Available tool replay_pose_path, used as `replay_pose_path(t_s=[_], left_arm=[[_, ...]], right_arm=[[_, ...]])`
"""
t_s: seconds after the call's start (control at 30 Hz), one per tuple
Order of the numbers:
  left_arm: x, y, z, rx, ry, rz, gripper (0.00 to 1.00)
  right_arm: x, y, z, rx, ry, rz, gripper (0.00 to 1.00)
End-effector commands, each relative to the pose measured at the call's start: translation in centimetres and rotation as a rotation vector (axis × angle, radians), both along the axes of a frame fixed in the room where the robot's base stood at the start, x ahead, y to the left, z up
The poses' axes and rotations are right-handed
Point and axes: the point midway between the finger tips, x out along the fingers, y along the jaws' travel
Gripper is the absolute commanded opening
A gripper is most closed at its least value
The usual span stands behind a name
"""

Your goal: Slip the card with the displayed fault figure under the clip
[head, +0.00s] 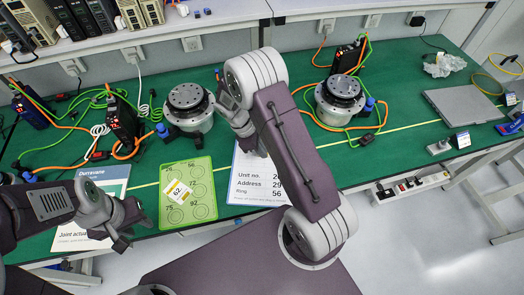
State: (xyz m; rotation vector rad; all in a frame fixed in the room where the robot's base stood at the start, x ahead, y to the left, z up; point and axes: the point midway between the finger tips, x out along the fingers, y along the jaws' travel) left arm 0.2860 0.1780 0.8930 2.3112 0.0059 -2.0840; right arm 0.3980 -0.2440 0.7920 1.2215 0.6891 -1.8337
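A white card with a yellow edge reading 62 (178,192) lies tilted on a light green board (201,213) with printed circles and figures, including 56 and 75. A white sheet (250,190) to its right reads Unit no., Address 29 and Ring 56; my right arm covers part of it, and I cannot make out a clip. Dark drive units with small red displays stand behind, one at left centre (123,122); their figures are too small to read. My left gripper (133,230) is left of the board. My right gripper (252,146) is over the sheet's top edge, partly hidden by its arm.
Two round actuators, left (187,108) and right (340,100), stand behind the board and sheet amid orange and green cables. A printed sheet (108,183) lies at left, partly under my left arm.

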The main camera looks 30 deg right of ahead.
Motion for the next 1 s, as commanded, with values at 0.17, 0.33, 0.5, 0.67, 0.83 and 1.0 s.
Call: replay_pose_path(t_s=[0.17,0.33,0.5,0.67,0.83,1.0], left_arm=[[0.00,0.00,0.48,0.000,0.000,0.000,0.36],[0.01,0.00,0.53,0.000,0.000,0.000,0.36],[0.00,0.00,0.57,0.000,0.000,0.000,0.36],[0.01,0.00,1.02,0.000,0.000,0.000,0.36],[0.00,0.00,0.99,0.000,0.000,0.000,0.36],[0.00,0.00,0.99,0.000,0.000,0.000,0.36]], right_arm=[[-0.01,0.02,0.17,0.000,0.000,0.001,0.00],[0.00,0.03,0.03,0.000,-0.001,0.000,0.00],[-0.01,0.04,0.06,0.000,0.000,0.000,0.00],[-0.04,0.02,0.14,0.000,0.001,0.000,0.00],[-0.04,0.03,-0.01,0.000,0.000,0.000,0.00],[-0.03,0.03,0.00,0.000,0.000,0.000,0.28]])
